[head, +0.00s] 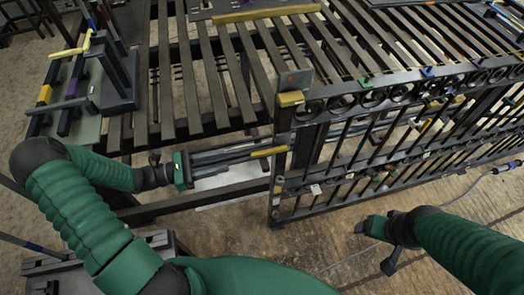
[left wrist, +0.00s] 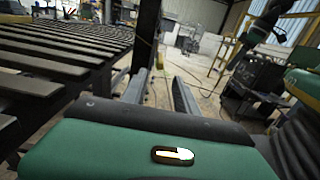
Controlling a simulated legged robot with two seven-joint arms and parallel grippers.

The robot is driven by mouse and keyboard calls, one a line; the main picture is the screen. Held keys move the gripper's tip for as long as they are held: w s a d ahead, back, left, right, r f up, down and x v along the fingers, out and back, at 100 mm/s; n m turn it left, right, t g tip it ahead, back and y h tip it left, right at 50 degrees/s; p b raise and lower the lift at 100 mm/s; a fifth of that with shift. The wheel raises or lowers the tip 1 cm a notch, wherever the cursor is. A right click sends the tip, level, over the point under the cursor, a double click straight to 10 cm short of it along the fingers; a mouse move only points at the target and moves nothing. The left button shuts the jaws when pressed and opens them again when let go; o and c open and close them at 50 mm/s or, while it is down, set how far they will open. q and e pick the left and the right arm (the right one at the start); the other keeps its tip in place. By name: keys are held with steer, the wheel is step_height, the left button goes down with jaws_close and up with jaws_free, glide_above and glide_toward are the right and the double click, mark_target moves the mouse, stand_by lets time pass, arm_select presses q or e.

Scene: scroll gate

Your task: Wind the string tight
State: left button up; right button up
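My left gripper (head: 222,163) reaches in from the left, low beside the slatted table, and points at the near end post of the black gate (head: 335,160). In the left wrist view its two dark fingers (left wrist: 161,82) stand apart with nothing clear between them. My right gripper (head: 378,245) is low over the floor in front of the gate, its dark fingers spread and empty. A thin pale string or cable (head: 345,259) runs along the floor toward the right gripper. I cannot tell where it is fixed.
The slatted table (head: 210,80) fills the back. A yellow-topped block (head: 291,98) sits on the gate's corner. Dark tools with a blue and yellow handle (head: 45,94) lie at the far left. The floor (head: 330,235) between my grippers is mostly clear.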

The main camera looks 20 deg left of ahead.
mark_target(262, 151)
arm_select(q)
steer(key=p+x, duration=0.1)
steer(key=x, duration=1.3)
steer(key=shift+d, duration=0.1)
steer(key=shift+a, duration=0.4)
steer(key=shift+c, duration=1.6)
steer(key=shift+s+d, duration=0.1)
steer(key=shift+d, duration=0.1)
jaws_close()
steer(key=shift+r, duration=0.1)
